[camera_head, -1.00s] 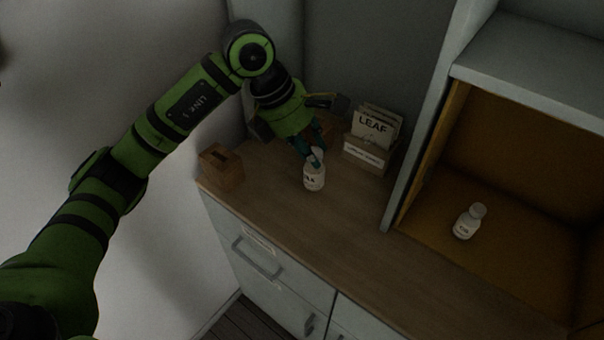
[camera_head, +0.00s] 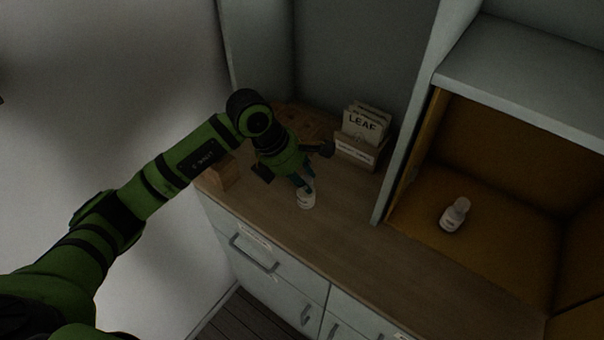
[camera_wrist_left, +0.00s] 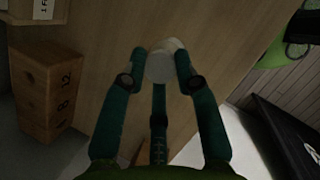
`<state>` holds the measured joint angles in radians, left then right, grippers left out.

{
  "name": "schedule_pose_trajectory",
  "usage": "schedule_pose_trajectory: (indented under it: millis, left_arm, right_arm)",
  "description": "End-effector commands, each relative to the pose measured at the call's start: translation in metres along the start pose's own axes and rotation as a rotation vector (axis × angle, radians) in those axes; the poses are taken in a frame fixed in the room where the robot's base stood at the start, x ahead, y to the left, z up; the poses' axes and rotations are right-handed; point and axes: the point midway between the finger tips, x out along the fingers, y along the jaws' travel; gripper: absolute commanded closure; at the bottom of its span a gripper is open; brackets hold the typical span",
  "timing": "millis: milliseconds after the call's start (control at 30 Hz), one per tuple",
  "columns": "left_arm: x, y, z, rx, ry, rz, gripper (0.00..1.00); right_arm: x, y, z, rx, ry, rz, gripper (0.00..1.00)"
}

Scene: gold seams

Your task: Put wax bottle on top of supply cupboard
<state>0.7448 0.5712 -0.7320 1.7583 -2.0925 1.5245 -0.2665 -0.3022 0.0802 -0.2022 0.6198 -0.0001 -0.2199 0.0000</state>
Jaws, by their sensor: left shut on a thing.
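A small white bottle (camera_head: 306,201) is over the wooden counter near its front edge. Its label is too dark to read, so I cannot tell whether it is the wax bottle. My left gripper (camera_head: 304,186) is shut on its upper part. In the left wrist view the fingers (camera_wrist_left: 161,62) close around the white bottle top (camera_wrist_left: 160,68). I cannot tell whether its base touches the counter. My right gripper is not in view.
A label box of cards marked LEAF (camera_head: 357,150) stands at the back of the wooden counter (camera_head: 345,240). A wooden block (camera_head: 222,172) sits at its left end. The cupboard's upright side panel (camera_head: 408,130) rises right of the cards. The counter's front middle is clear.

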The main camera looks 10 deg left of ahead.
Motion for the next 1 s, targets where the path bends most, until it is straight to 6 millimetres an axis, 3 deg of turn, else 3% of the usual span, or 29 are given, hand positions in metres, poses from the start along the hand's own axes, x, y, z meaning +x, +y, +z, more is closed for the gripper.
schedule_pose_trajectory:
  millis: [200,233,267,700,867,1000]
  left_arm:
    - [0.003,0.0,-0.001,0.001,-0.001,0.0,1.0]
    - [0.002,0.0,0.0,0.001,-0.001,0.0,0.57]
    - [0.001,0.0,0.0,0.001,-0.001,0.0,0.45]
    - [-0.004,0.001,0.001,0.001,-0.002,0.002,0.45]
    - [-0.029,0.002,0.0,0.003,-0.003,0.007,0.45]
    - [-0.06,0.002,0.0,0.003,-0.003,0.007,0.45]
  right_arm:
    - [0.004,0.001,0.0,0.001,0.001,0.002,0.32]
    - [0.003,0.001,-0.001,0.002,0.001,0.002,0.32]
    - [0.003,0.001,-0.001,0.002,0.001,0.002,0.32]
    - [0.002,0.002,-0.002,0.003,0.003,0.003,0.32]
    - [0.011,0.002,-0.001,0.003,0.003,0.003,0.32]
    - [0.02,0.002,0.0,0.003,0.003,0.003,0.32]
